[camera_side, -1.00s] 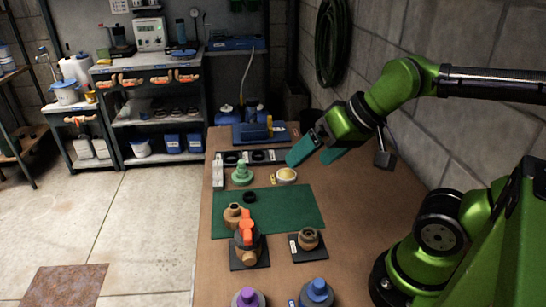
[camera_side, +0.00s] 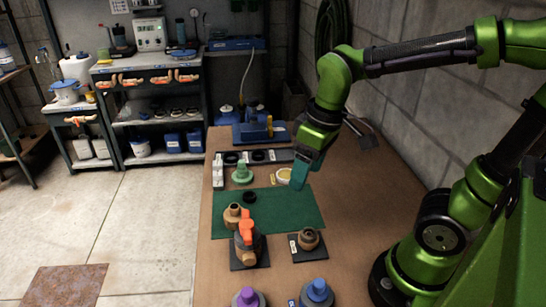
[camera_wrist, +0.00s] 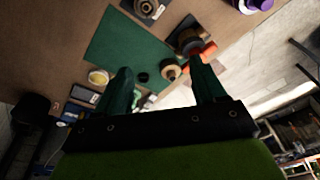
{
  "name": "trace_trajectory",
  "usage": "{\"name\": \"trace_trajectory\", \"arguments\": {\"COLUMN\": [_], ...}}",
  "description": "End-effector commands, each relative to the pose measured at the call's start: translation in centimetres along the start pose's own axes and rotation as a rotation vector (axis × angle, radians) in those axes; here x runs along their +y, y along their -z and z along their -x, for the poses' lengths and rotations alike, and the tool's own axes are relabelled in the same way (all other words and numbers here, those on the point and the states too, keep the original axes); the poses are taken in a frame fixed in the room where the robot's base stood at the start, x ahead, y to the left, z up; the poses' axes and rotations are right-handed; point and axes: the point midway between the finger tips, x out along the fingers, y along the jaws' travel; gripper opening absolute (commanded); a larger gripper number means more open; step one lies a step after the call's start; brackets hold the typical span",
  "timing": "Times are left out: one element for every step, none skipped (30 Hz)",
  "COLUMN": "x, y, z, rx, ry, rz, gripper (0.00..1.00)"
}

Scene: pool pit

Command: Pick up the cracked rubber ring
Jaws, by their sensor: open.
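A small black ring (camera_side: 249,197) lies on the green mat (camera_side: 290,212); it also shows in the wrist view (camera_wrist: 143,77), between my fingers in the picture. No crack can be made out at this size. Two more black rings, one on the left (camera_side: 231,158) and one on the right (camera_side: 258,156), lie in a tray behind the mat.
A valve with an orange handle (camera_side: 246,233) and a tan fitting (camera_side: 232,214) stand close in front of the ring. A green stepped part (camera_side: 242,173) and a shallow dish (camera_side: 284,176) stand behind. The table's right side (camera_side: 372,205) is clear.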

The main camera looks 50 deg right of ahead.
Motion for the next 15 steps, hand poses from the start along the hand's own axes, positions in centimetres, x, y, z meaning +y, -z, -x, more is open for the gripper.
{"name": "trace_trajectory", "arguments": {"x": [0.2,0.4,0.6,0.7,0.8,0.8,0.9,0.9,0.9,0.9,0.9,0.9,1.0,1.0,1.0], "y": [0.1,0.0,-0.1,-0.3,-0.3,-0.5,-0.7,-0.8,-1.0,-1.1,-1.2,-1.3,-1.5,-1.6,-1.8], "z": [-0.3,-0.3,-0.2,0.0,0.1,0.3,0.4,0.2,-0.1,-0.4,-0.8,-1.5,-2.1,-2.8,-3.7], "rx": [-0.075,-0.109,-0.142,-0.16,-0.172,-0.182,-0.189,-0.195,-0.2,-0.201,-0.202,-0.203,-0.203,-0.202,-0.205], "ry": [-0.017,-0.024,-0.029,-0.032,-0.033,-0.032,-0.031,-0.028,-0.025,-0.024,-0.023,-0.023,-0.023,-0.022,-0.022], "rz": [0.098,0.15,0.207,0.242,0.271,0.301,0.318,0.33,0.34,0.344,0.345,0.346,0.346,0.344,0.345], "gripper": [0.7,0.7,0.7,0.7,0.7,0.7,0.7,0.7,0.7,0.7,0.7,0.7,0.7,0.7,0.7]}}
